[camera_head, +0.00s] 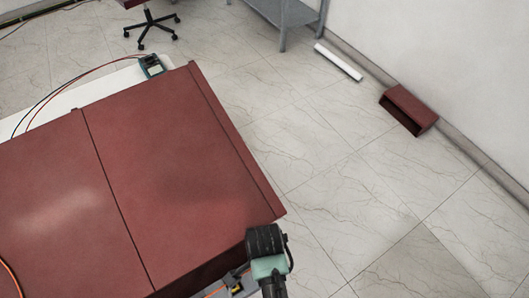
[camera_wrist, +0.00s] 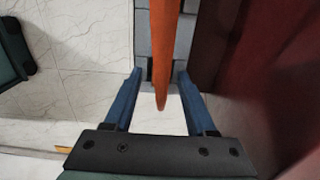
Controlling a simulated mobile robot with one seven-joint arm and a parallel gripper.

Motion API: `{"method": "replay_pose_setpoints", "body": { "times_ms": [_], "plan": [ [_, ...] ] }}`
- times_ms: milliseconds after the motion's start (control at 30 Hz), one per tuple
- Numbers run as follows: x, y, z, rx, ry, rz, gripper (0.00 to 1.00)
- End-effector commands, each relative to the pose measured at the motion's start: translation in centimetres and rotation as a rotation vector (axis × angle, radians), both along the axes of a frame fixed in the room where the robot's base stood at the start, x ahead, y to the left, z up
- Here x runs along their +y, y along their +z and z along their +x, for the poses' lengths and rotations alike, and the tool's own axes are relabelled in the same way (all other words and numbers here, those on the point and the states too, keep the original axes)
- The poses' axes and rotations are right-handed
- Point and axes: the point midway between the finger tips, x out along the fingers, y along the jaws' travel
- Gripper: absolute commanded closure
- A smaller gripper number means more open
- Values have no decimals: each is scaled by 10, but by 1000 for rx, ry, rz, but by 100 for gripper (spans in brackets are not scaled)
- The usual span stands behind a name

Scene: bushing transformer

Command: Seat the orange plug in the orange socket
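In the wrist view, the two blue fingers of my gripper (camera_wrist: 160,75) stand on either side of a long orange piece (camera_wrist: 163,45). It comes in from the top edge and tapers to a point between the fingers. It may be the orange plug or part of it; I cannot tell. Dark pads sit near the fingertips, and whether they press on the orange piece is unclear. Grey blocks (camera_wrist: 141,35) show behind it. In the head view, my gripper is hidden below my wrist, near the cabinet's lower right corner. I cannot make out the orange socket.
A dark red cabinet (camera_head: 165,150) fills the left of the head view, and a red surface (camera_wrist: 270,75) rises close right of my fingers. A grey part (camera_head: 238,284) with some orange lies beside my wrist. An orange cable (camera_head: 10,275) shows lower left.

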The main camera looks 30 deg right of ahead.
Motion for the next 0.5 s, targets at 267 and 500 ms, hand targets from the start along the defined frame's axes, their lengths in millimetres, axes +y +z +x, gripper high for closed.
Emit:
{"method": "replay_pose_setpoints", "body": {
  "times_ms": [267,500],
  "plan": [
    [0,0,0,0,0,0,96],
    [0,0,0,0,0,0,100]
  ]
}}
